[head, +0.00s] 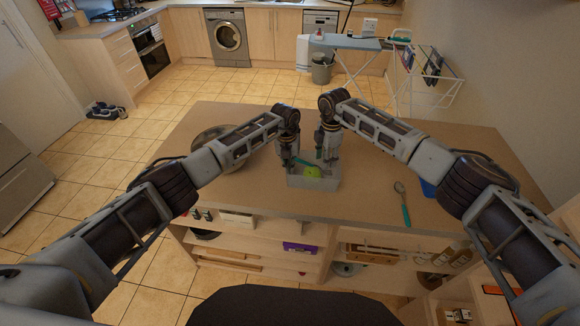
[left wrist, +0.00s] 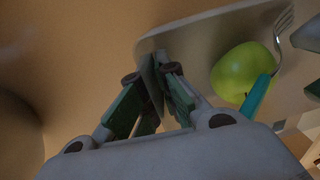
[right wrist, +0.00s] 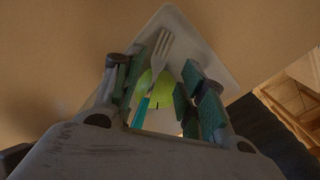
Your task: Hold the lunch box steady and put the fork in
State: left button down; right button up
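The pale lunch box (head: 328,184) stands on the table between my two grippers, with a green apple (head: 314,172) inside. My left gripper (left wrist: 156,68) is shut on the box's wall at its left side. The fork (right wrist: 163,50), with metal tines and a teal handle, is inside the box's outline beside the apple; it also shows in the left wrist view (left wrist: 257,95). My right gripper (right wrist: 155,82) is open above the box, its fingers on either side of the fork with gaps. Whether the fork touches the box floor cannot be told.
A spoon with a teal handle (head: 405,212) lies to the right on the table, near a blue object (head: 428,188) partly behind my right arm. A large round metal bowl or pan (head: 207,136) sits at the left, partly behind my left arm. The table's far part is clear.

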jog(key=shift+r, duration=0.15)
notch_tip(320, 180, up, 10)
dwell(1.1)
dwell(0.5)
pick_arm(q)
jog(key=c, duration=1.6)
grip_release()
jog(key=shift+o, duration=0.2)
jog(key=shift+r, duration=0.15)
notch_tip(320, 180, up, 12)
jog(key=shift+a, duration=0.35)
jog(key=shift+f, duration=0.2)
